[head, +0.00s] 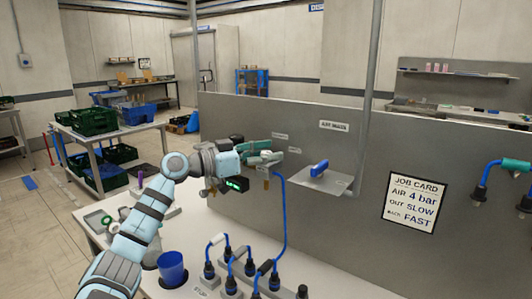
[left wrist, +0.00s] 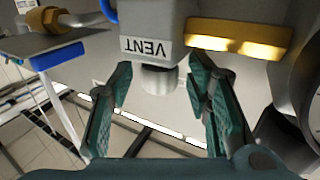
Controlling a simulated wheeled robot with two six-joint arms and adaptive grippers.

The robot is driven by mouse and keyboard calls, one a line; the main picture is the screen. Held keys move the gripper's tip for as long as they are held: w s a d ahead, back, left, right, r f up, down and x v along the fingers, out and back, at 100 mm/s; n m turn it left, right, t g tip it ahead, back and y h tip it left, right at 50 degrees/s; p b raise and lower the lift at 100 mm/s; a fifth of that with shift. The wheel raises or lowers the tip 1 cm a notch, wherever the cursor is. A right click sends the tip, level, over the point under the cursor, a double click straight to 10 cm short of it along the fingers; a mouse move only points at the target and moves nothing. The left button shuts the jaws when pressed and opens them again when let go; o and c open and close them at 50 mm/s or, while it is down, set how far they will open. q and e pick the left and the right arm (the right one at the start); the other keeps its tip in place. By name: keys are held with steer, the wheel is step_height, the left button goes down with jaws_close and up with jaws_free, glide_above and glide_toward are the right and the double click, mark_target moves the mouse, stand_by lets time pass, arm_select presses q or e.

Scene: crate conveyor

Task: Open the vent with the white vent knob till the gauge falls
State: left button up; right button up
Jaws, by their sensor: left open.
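The white vent knob (left wrist: 158,79) shows in the left wrist view, a short pale round knob under the VENT label (left wrist: 145,47). My left gripper (left wrist: 163,100) is open, with one teal finger on either side of the knob; I cannot tell whether either touches it. In the head view my left gripper (head: 266,153) is at the grey panel (head: 240,115), and it and the fittings hide the knob. A round dark-rimmed body (left wrist: 305,85) at the right edge of the left wrist view may be the gauge; its reading cannot be seen. My right gripper is not in view.
A yellow bar (left wrist: 238,37) sits right of the VENT label. A blue hose (head: 283,215) runs down from the fittings to several black connectors on the white bench (head: 330,270). A blue handle (head: 319,168) sits on a metal plate. The job card (head: 412,203) is on the panel.

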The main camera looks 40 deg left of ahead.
mark_target(266, 152)
arm_select(q)
step_height(266, 152, up, 10)
steer(key=shift+r, duration=0.1)
stand_by(0.7)
